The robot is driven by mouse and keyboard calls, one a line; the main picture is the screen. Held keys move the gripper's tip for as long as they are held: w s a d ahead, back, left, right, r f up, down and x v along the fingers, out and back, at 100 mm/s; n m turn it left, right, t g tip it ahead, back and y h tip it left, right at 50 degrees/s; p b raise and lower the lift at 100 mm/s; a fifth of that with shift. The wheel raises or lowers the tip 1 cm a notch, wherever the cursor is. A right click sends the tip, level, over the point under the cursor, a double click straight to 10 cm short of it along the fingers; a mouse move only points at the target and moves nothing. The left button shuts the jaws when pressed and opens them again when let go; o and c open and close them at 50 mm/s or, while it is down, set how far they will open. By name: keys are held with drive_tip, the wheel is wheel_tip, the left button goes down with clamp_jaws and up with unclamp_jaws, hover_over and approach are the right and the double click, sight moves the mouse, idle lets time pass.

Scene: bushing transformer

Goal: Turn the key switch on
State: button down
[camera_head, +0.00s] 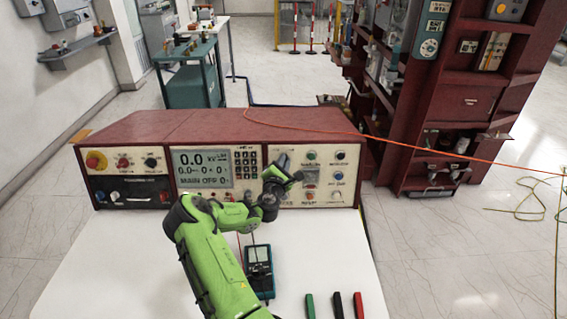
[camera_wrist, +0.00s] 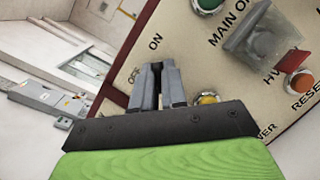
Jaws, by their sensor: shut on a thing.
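The red control console (camera_head: 230,123) stands on the white table, with knobs, a display and a keypad on its front. In the wrist view, my gripper (camera_wrist: 158,80) is at the panel face (camera_wrist: 185,45), between the printed OFF and ON labels. Its fingers are closed on a small dark piece, the key switch, which they mostly hide. In the head view, my green arm reaches the console just right of the display, and its dark end covers the key switch.
A clear-covered switch (camera_wrist: 262,42), a yellow button (camera_wrist: 207,98) and an orange button (camera_wrist: 298,82) sit close by. A meter (camera_head: 259,270) and green (camera_head: 310,306), black (camera_head: 337,305) and red (camera_head: 358,305) probes lie on the table (camera_head: 130,265). A red cable crosses behind.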

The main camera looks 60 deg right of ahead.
drive_tip(key=c, duration=1.3)
unclamp_jaws()
drive_tip(key=shift+o, duration=0.2)
drive_tip(key=shift+a, duration=0.1)
drive_tip(key=b+v, duration=0.4)
drive_tip(key=v, duration=1.1)
drive_tip(key=shift+s+a, duration=0.2)
drive_tip(key=shift+a, duration=0.05)
drive_tip(key=shift+r, duration=0.1)
